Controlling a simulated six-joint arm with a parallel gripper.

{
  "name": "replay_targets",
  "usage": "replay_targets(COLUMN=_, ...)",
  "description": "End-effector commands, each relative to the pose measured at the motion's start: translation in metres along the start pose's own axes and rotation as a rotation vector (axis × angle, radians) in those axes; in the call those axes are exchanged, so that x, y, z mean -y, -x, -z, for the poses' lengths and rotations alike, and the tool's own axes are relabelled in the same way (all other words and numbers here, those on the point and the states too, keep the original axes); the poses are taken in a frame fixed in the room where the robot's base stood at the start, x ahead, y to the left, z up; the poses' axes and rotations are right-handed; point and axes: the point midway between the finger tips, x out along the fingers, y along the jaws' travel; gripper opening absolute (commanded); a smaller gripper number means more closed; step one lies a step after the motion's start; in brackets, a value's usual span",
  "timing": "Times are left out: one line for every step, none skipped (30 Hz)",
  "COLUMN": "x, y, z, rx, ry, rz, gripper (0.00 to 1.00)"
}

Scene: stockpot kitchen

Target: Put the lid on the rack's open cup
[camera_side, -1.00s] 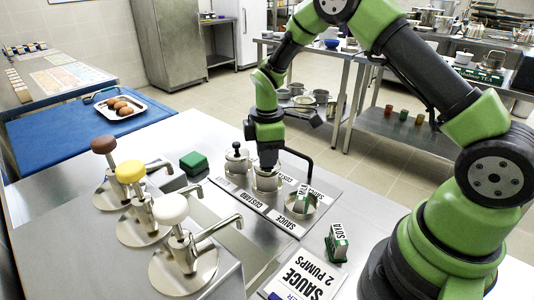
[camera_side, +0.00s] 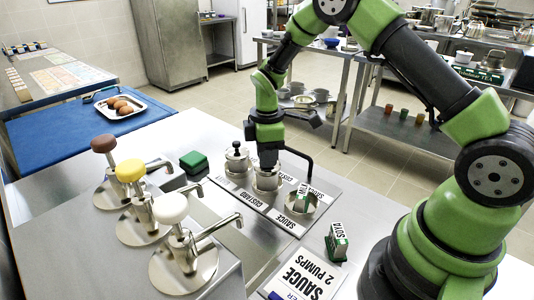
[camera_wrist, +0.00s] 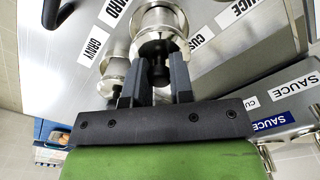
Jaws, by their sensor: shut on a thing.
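My gripper (camera_side: 268,166) points down over the middle cup of the steel rack (camera_side: 288,219). In the wrist view my gripper (camera_wrist: 157,92) has its fingers shut on the black knob of a steel lid (camera_wrist: 160,45). The lid lies at the top of the steel middle cup (camera_wrist: 158,18), which also shows in the side view (camera_side: 267,183). I cannot tell whether the lid rests fully on the rim. The fingers hide much of the lid in the side view.
A lidded cup (camera_side: 237,161) with a black knob stands left of the middle cup. Right of it, a round place (camera_side: 313,207) holds a small labelled block. A black curved handle (camera_side: 305,157) rises behind. A green box (camera_side: 194,162) and pump dispensers (camera_side: 170,209) stand left.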

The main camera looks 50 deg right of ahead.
Motion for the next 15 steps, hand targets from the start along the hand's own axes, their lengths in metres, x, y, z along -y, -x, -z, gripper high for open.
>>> replay_targets(x=0.0000, y=0.0001, z=0.0000, rx=0.000, ry=0.000, rz=0.000, gripper=0.00)
replay_targets(x=-0.0001, y=0.0001, z=0.0000, rx=0.000, ry=0.000, rz=0.000, gripper=0.00)
replay_targets(x=-0.0001, y=0.0000, z=0.0000, rx=0.000, ry=0.000, rz=0.000, gripper=0.00)
replay_targets(x=-0.0001, y=-0.0002, z=0.0000, rx=0.000, ry=0.000, rz=0.000, gripper=0.00)
replay_targets(x=-0.0001, y=-0.0003, z=0.0000, rx=0.000, ry=0.000, rz=0.000, gripper=0.00)
replay_targets(x=-0.0001, y=-0.0003, z=0.0000, rx=0.000, ry=0.000, rz=0.000, gripper=0.00)
replay_targets(x=-0.0001, y=-0.0003, z=0.0000, rx=0.000, ry=0.000, rz=0.000, gripper=0.00)
replay_targets(x=-0.0001, y=-0.0003, z=0.0000, rx=0.000, ry=0.000, rz=0.000, gripper=0.00)
replay_targets(x=-0.0001, y=-0.0003, z=0.0000, rx=0.000, ry=0.000, rz=0.000, gripper=0.00)
replay_targets(x=-0.0001, y=-0.0003, z=0.0000, rx=0.000, ry=0.000, rz=0.000, gripper=0.00)
replay_targets(x=-0.0001, y=-0.0003, z=0.0000, rx=0.000, ry=0.000, rz=0.000, gripper=0.00)
replay_targets(x=-0.0001, y=-0.0003, z=0.0000, rx=0.000, ry=0.000, rz=0.000, gripper=0.00)
replay_targets(x=-0.0001, y=-0.0003, z=0.0000, rx=0.000, ry=0.000, rz=0.000, gripper=0.00)
replay_targets(x=-0.0001, y=-0.0003, z=0.0000, rx=0.000, ry=0.000, rz=0.000, gripper=0.26)
replay_targets(x=-0.0001, y=-0.0003, z=0.0000, rx=0.000, ry=0.000, rz=0.000, gripper=0.35)
